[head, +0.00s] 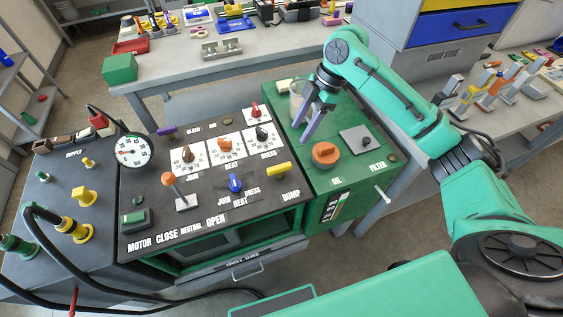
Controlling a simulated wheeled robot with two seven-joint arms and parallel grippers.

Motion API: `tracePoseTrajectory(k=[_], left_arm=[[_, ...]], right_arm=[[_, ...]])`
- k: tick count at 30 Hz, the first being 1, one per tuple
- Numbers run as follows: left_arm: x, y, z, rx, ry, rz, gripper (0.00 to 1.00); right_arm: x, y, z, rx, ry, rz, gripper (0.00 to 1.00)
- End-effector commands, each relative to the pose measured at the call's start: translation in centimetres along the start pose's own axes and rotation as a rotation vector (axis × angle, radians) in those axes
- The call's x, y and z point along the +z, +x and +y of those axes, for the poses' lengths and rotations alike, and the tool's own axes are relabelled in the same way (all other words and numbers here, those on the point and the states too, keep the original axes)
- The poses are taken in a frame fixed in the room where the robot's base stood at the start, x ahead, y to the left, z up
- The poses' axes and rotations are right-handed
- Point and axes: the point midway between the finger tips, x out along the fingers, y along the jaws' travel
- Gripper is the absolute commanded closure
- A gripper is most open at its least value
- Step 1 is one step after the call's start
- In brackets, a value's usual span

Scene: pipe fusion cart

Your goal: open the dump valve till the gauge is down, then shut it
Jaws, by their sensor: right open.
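The dump valve's yellow handle (279,170) sits above the DUMP label at the right side of the black control panel (150,228). It lies across, tilted slightly up to the right. The round white gauge (133,151) stands at the panel's upper left; its needle is too small to read surely. My right gripper (304,122) is open and empty, pointing down over the green oil unit, above and to the right of the yellow handle and apart from it. It partly hides a clear cup. My left gripper is out of view.
Around the yellow handle are a blue selector knob (236,183), an orange-topped lever (169,180) and several dials. An orange oil cap (326,153) rises from the green unit. Black hoses run at the left. Workbenches with parts stand behind.

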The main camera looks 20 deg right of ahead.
Motion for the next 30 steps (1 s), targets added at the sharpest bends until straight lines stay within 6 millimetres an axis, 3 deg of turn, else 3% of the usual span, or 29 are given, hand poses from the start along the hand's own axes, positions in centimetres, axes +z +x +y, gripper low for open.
tracePoseTrajectory(k=[5,12,18,22,29,30], left_arm=[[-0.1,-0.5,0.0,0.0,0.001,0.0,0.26],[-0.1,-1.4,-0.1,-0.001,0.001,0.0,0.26],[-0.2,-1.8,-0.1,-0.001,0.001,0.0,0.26],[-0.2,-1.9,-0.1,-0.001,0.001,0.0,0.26],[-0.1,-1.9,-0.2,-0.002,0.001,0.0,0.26],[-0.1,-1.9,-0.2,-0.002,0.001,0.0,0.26]], right_arm=[[-0.1,2.5,-0.1,-0.008,-0.004,0.004,0.47],[-0.3,8.9,-0.2,-0.006,-0.004,0.004,0.47],[-0.3,13.1,-0.1,-0.004,-0.003,0.005,0.47],[-0.2,14.2,-0.1,-0.001,-0.005,0.004,0.47],[-0.2,14.4,0.0,0.0,-0.004,0.004,0.47],[-0.2,14.4,0.0,0.0,-0.004,0.004,0.63]])
